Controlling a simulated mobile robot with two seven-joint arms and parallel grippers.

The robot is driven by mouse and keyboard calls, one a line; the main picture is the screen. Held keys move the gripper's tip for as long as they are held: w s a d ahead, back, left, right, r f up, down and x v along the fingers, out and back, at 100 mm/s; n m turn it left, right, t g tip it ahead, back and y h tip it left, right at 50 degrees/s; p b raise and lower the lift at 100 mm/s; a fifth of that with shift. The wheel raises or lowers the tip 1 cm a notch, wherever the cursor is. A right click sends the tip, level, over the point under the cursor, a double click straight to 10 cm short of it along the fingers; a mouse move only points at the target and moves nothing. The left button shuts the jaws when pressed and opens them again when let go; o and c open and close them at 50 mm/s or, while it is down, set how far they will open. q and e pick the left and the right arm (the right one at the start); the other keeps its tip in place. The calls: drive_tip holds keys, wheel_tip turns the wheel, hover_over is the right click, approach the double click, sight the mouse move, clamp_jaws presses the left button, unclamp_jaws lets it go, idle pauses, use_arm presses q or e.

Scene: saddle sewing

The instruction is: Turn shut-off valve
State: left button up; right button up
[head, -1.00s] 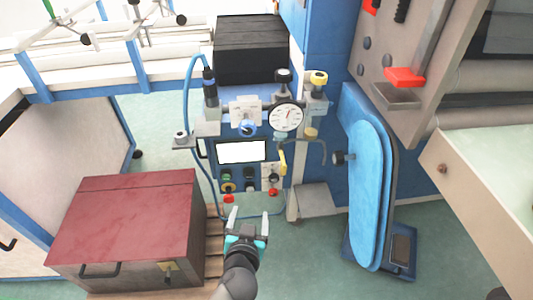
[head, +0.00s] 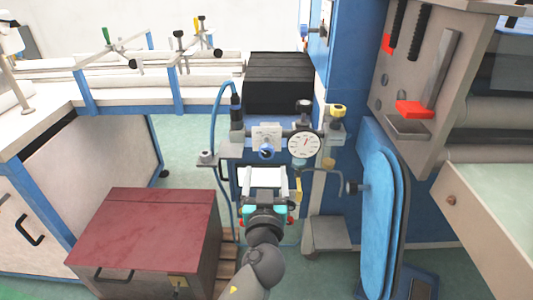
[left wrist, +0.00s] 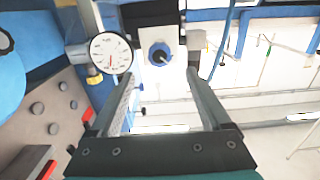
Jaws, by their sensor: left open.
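A blue knob (head: 267,152) sits on a white plate of the blue control unit, left of a round dial gauge (head: 304,145). In the left wrist view the knob (left wrist: 160,54) shows between the finger lines, with the gauge (left wrist: 110,54) to its left. My left gripper (head: 265,173) is open and empty, its fingers just below the knob in the head view and apart from it as far as I can tell. Its fingers (left wrist: 162,75) are spread in the left wrist view. I cannot tell which fitting is the shut-off valve. My right gripper is not in view.
A yellow-topped regulator (head: 338,112) stands right of the gauge. A black box (head: 281,82) is behind the unit. A red-topped cabinet (head: 145,229) stands at lower left, and a blue padded board (head: 378,225) at right. A blue hose (head: 217,125) runs down the unit's left side.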

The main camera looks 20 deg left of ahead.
sight(266, 153)
use_arm(q)
drive_tip(key=x, duration=0.8)
clamp_jaws()
idle(0.6)
